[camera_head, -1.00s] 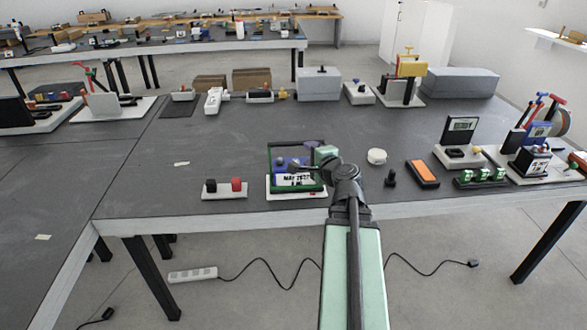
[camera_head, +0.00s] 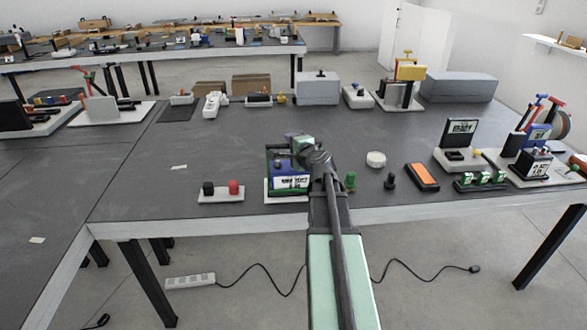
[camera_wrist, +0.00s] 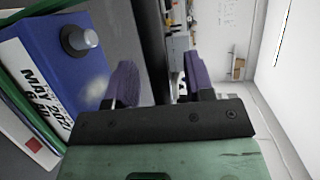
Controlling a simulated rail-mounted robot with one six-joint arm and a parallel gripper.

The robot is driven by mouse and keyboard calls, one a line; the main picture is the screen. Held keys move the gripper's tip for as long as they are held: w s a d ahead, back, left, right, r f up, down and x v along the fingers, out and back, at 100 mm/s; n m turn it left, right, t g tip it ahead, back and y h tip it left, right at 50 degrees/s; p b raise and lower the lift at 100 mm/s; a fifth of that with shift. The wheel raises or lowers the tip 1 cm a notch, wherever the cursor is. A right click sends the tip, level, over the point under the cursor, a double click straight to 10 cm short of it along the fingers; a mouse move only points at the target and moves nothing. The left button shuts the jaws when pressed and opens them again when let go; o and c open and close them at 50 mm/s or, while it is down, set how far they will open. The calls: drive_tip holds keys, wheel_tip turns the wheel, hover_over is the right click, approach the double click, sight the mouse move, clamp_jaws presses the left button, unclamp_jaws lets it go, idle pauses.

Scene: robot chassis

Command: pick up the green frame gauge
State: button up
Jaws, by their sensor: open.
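The green frame gauge (camera_head: 268,160) seems to be the thin green upright frame around a blue block (camera_head: 281,166) on a white base, near the table's front edge. My arm covers part of it. In the wrist view, green edges of the frame (camera_wrist: 16,112) show at the left beside the blue block (camera_wrist: 60,62), which has a silver knob and a white printed label. My gripper (camera_wrist: 160,82) has two purple fingers spread apart with nothing between them. It is beside the block, not holding the frame. In the head view the fingertips are mostly hidden.
A white base with a black and a red knob (camera_head: 234,187) stands to the left. A green peg (camera_head: 350,181), a black peg (camera_head: 390,181), a white disc (camera_head: 376,159) and an orange block (camera_head: 422,176) lie to the right.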

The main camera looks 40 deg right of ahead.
clamp_jaws()
idle(0.3)
